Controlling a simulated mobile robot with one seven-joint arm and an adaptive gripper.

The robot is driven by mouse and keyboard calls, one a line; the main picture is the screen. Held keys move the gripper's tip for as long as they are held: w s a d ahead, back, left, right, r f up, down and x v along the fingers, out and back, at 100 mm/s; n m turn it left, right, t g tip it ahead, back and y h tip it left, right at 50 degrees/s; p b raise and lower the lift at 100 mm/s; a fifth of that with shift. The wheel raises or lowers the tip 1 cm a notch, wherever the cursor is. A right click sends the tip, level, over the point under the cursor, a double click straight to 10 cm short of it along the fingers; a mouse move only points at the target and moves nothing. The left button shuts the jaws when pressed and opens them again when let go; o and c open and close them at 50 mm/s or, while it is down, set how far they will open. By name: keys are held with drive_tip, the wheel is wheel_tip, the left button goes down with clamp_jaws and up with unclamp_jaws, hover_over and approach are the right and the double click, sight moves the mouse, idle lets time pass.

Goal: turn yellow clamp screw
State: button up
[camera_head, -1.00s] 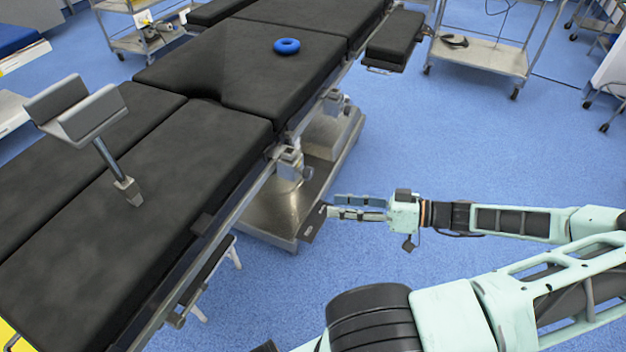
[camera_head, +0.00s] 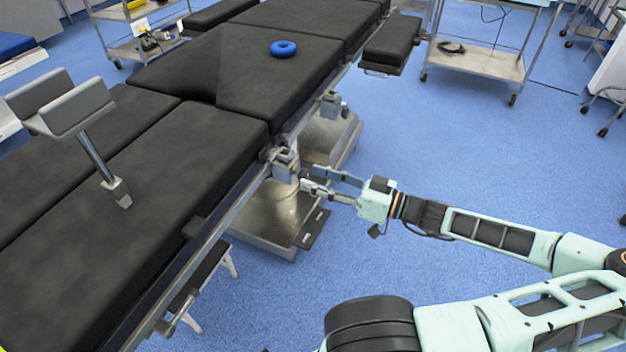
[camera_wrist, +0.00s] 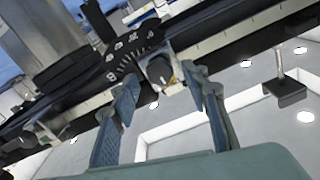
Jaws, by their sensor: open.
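A clamp (camera_head: 285,163) sits on the side rail of the operating table (camera_head: 190,150). In the wrist view, a round dark-grey knob (camera_wrist: 159,70) shows in front of the rail, beside a black dial with white marks (camera_wrist: 122,48). I see no clear yellow on this knob. My gripper (camera_head: 307,177) is close to the clamp at the table's side. In the wrist view, my open gripper (camera_wrist: 159,78) has one finger on each side of the knob. I cannot tell whether either finger touches it. No object is held.
A blue ring (camera_head: 283,48) lies on the black table pad. A grey support on a post (camera_head: 62,105) stands at the left. The table's metal base (camera_head: 275,220) is below the clamp. A cart (camera_head: 478,58) stands at the back right. The blue floor at right is open.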

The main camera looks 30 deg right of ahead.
drive_tip(key=shift+w+a, duration=0.45)
drive_tip(key=shift+w, duration=0.1)
clamp_jaws()
